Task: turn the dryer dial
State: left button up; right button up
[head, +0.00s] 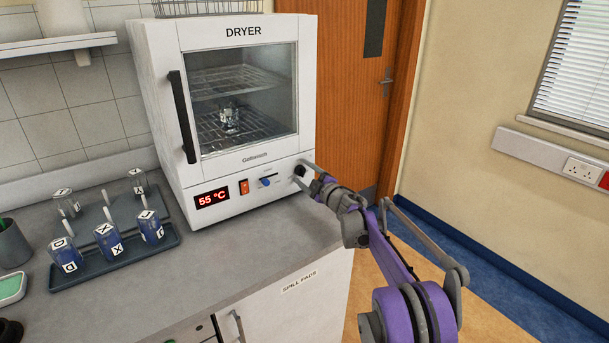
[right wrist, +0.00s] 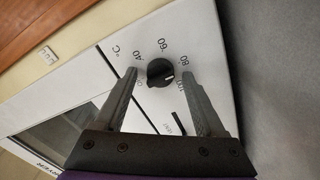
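The white dryer (head: 225,175) stands on the worktop, its glass door shut and its red display (head: 212,198) reading 55 °C. The black dial (head: 299,170) sits at the lower right of its front panel. In the right wrist view the dial (right wrist: 160,73) has a white pointer mark toward its lower right, between 80 and 100 on the printed scale. My right gripper (head: 306,173) is open, with one finger on each side of the dial. In the right wrist view gaps show between the fingers and the dial. My left gripper is not in view.
A red switch (head: 244,187) and a blue slider (head: 267,181) lie left of the dial. A blue-grey tray (head: 88,276) with several labelled vessels stands on the worktop at left. A wooden door (head: 345,110) is right of the dryer.

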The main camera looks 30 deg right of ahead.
jog(key=s, duration=1)
jog(key=shift+s+d, duration=0.4)
jog(key=shift+d, duration=0.05)
